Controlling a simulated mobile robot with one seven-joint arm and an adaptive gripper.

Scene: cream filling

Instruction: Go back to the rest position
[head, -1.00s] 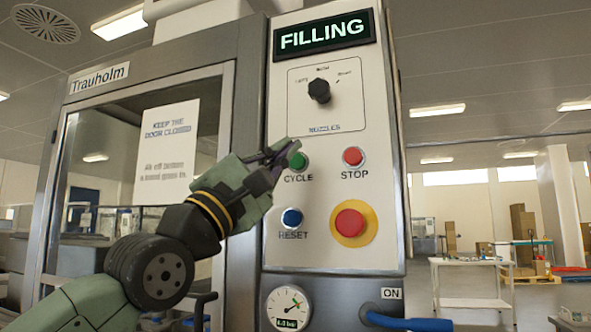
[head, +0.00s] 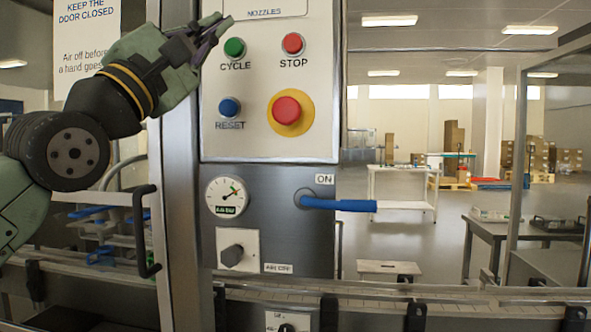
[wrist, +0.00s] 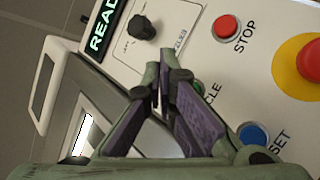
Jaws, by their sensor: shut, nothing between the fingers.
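My gripper (head: 218,28) is shut and empty, in front of the upper left of the control panel (head: 262,100). It lies above and left of the green CYCLE button (head: 235,47), apart from it in the picture. In the wrist view my fingertips (wrist: 160,72) are together and the right finger hides most of the green button. The red STOP button (head: 293,43), the blue RESET button (head: 229,107) and the large red button on a yellow disc (head: 287,110) show clearly. The display (wrist: 103,38) in the wrist view shows letters starting "READ".
Below the panel are a gauge (head: 228,196), a blue-handled valve (head: 340,204) at ON and a grey knob (head: 232,256). The door handle (head: 142,230) sticks out at left. A conveyor rail (head: 400,296) crosses the front. A white table (head: 400,172) stands behind.

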